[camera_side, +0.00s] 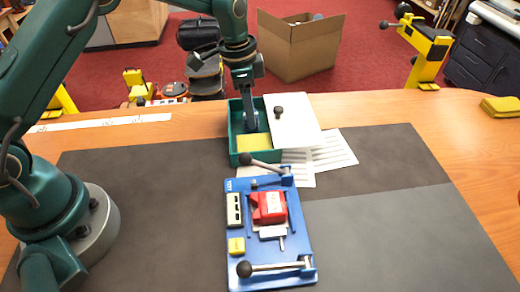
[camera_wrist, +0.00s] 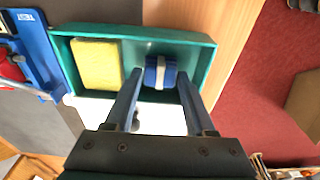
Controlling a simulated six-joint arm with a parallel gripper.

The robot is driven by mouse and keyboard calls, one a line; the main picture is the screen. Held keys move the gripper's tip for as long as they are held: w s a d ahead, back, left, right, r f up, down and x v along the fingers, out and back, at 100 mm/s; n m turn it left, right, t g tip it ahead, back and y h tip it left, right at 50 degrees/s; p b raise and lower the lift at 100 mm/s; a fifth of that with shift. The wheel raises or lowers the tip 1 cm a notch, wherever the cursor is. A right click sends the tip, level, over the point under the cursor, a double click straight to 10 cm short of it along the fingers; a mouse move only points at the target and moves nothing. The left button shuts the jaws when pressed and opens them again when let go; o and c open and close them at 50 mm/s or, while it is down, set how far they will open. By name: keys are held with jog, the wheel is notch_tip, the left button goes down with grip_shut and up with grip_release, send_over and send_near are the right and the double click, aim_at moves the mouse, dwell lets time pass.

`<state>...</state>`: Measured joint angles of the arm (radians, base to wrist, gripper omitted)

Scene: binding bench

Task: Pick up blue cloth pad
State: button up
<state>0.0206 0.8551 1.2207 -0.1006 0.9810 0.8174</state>
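The blue cloth pad (camera_wrist: 151,75) lies in the right part of the green tray (camera_wrist: 205,58) in the wrist view, with a pale band across its middle. My gripper (camera_wrist: 160,75) is open, with one finger on each side of the pad in that view. Whether the fingers touch it cannot be told. In the side view my gripper (camera_side: 249,119) reaches down into the back of the green tray (camera_side: 234,140) and largely hides the pad.
A yellow pad (camera_side: 257,142) lies in the tray's front; it also shows in the wrist view (camera_wrist: 97,64). A white lid (camera_side: 297,128) with a black knob rests against the tray's right side. A blue fixture (camera_side: 267,277) with levers stands in front. The dark mat (camera_side: 390,235) is clear at right.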

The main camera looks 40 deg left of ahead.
grip_shut()
jog(key=shift+r, duration=0.1)
jog(key=shift+r, duration=0.55)
jog(key=r, duration=0.3)
jog(key=shift+a+r, duration=0.2)
jog(key=shift+a, duration=0.1)
jog(key=s+a+r, duration=0.4)
jog(key=a+r, duration=0.2)
jog(key=a, duration=0.4)
jog(key=shift+a+r, duration=0.15)
jog(key=shift+r, duration=0.05)
jog(key=shift+s, duration=0.1)
